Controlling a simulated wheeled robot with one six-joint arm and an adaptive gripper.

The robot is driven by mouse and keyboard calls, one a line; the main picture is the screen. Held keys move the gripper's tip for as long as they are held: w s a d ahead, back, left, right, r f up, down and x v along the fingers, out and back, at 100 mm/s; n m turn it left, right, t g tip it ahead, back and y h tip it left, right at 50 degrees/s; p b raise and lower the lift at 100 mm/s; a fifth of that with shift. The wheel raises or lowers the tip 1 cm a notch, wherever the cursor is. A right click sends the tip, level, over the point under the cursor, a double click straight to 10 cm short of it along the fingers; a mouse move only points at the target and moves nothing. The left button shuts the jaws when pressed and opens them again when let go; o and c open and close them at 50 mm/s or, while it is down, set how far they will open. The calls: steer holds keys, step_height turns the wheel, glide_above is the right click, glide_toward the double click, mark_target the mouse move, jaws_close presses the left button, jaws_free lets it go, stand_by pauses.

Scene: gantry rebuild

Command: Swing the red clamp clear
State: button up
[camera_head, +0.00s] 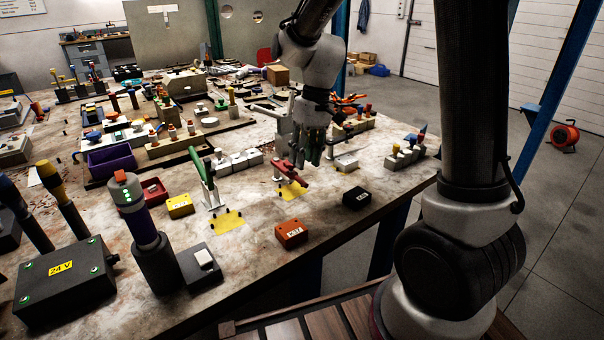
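The red clamp (291,173) is on the workbench at the middle of the view, by a yellow patch on the bench top. Its red arm slants down to the right, and part of it is hidden by or close to my gripper. My gripper (306,160) points down just above and beside the red clamp at its right end. The fingers are small and dark here, so I cannot tell whether they touch the clamp or how far apart they are.
A green-handled clamp (203,178) stands upright to the left by another yellow patch (227,221). An orange box (291,234) and a black box (356,197) sit near the front edge. A white-topped block (346,162) is right of my gripper. Several tools crowd the bench behind.

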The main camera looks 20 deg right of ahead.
mark_target(289, 171)
steer(key=f, duration=0.5)
steer(key=shift+s+a+f, duration=0.1)
steer(key=shift+s+a, duration=0.1)
steer(key=shift+a, duration=0.2)
steer(key=shift+c, duration=0.2)
jaws_close()
